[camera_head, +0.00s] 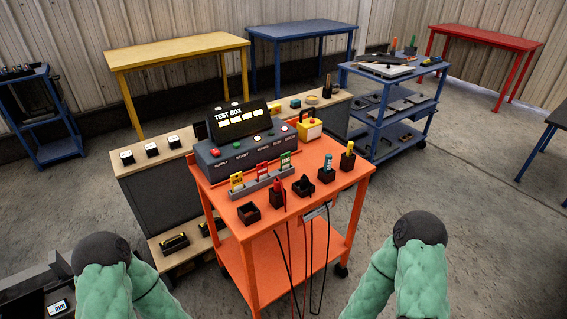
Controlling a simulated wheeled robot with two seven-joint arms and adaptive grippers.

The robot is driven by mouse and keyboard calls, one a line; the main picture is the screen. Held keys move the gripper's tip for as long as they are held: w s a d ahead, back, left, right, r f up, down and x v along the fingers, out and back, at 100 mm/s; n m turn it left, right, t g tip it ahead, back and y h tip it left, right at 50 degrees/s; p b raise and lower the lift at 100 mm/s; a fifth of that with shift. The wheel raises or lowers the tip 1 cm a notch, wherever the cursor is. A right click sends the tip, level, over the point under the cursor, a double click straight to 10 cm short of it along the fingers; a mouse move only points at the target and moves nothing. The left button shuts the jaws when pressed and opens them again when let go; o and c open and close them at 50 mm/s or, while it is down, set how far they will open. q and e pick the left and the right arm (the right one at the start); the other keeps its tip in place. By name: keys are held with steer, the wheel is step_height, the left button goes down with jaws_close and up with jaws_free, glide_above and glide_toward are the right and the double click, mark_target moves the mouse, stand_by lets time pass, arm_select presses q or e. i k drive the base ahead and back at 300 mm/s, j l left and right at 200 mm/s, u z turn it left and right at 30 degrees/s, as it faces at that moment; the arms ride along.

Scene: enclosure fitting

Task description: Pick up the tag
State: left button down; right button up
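Three small upright tags stand in a grey rack (250,190) on the orange cart's top: a yellow tag (237,181), a red tag (263,171) and a green tag (285,161). Their print is too small to read. The rack stands in front of a dark test box (240,151) with a lettered panel and coloured buttons. Parts of my two green-sleeved arms with dark rounded joints show at the lower left and lower right, clear of the cart. Neither gripper shows, so I cannot tell what they hold.
A wooden-topped bench (143,163) stands behind. A blue cart (376,118) stands at back right.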

mark_target(261, 168)
steer(key=i+l+u, duration=0.1)
steer(key=l, duration=0.2)
steer(key=i+l, duration=0.25)
steer(key=i+l+u, duration=0.15)
steer(key=l, duration=0.3)
steer(key=i+l+u, duration=0.1)
steer(key=l, duration=0.25)
steer(key=i+l+u, duration=0.1)
steer(key=l, duration=0.25)
steer(key=i, duration=0.05)
